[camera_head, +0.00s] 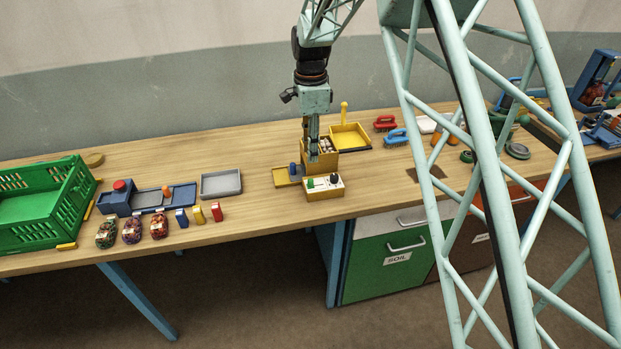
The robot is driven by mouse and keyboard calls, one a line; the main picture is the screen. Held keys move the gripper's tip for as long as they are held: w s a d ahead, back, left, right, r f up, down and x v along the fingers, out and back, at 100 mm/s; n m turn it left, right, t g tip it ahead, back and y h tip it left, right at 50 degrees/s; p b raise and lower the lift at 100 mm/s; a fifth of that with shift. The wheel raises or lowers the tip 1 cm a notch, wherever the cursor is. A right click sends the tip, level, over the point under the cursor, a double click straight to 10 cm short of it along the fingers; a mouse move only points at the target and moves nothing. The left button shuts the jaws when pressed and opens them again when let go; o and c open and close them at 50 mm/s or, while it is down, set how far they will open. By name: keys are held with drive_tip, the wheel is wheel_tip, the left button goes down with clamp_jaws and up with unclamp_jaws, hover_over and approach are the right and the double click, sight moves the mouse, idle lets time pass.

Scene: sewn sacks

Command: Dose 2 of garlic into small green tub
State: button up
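I cannot pick out a small green tub for certain.
A green crate (40,232) stands at far left. A yellow dustpan (349,137) and brushes (396,137) are behind. My lattice structure hides part of the right side.

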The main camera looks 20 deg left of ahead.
sight(310, 180)
wheel_tip(310, 180, down, 12)
drive_tip(key=shift+f, duration=0.15)
idle(0.6)
drive_tip(key=shift+c, duration=0.7)
clamp_jaws()
